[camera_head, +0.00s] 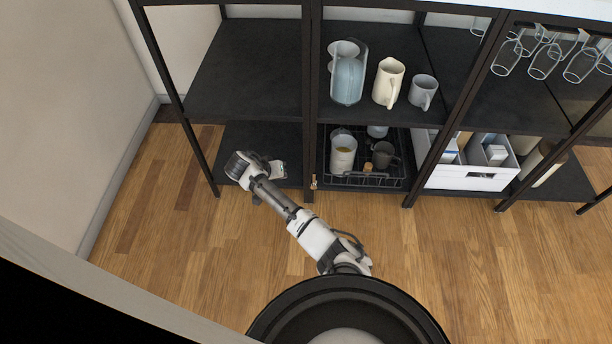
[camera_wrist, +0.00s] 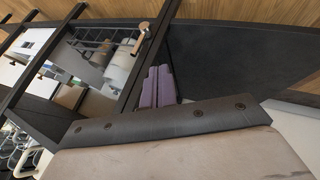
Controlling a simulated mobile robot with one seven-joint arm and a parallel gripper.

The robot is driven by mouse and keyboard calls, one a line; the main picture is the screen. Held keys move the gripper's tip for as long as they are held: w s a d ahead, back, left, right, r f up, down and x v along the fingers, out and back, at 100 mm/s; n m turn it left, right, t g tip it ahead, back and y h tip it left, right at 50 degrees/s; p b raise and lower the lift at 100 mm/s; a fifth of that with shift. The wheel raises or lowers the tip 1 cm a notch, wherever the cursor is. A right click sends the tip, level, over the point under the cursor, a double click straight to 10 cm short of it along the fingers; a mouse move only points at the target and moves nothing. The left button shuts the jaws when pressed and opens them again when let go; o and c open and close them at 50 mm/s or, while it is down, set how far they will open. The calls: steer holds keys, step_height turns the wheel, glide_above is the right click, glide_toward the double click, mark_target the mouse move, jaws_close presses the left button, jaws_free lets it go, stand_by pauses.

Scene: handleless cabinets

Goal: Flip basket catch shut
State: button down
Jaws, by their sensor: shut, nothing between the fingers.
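The basket is a dark wire basket (camera_head: 365,181) on the low shelf in the middle bay. It holds a white jug (camera_head: 343,154) and a dark mug (camera_head: 383,154). A small copper-coloured catch (camera_head: 314,182) is at the basket's front left corner, by the shelf post. In the wrist view the catch (camera_wrist: 142,31) stands near the dark post, above my fingers in the picture. My gripper (camera_head: 280,170) is shut and empty, over the low left shelf, left of the catch and apart from it. Its purplish closed fingers (camera_wrist: 157,86) show in the wrist view. The catch's exact angle is too small to tell.
A dark upright post (camera_head: 311,100) stands between the left bay and the basket. The low left shelf (camera_head: 240,140) is otherwise bare. Several jugs stand on the shelf above the basket. A white crate (camera_head: 470,178) is to the right. The wood floor in front is clear.

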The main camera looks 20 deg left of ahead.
steer(key=w+d+f+b, duration=0.3)
steer(key=w+d+f, duration=0.3)
steer(key=w+f, duration=0.1)
steer(key=shift+w+f, duration=0.2)
steer(key=shift+f, duration=0.25)
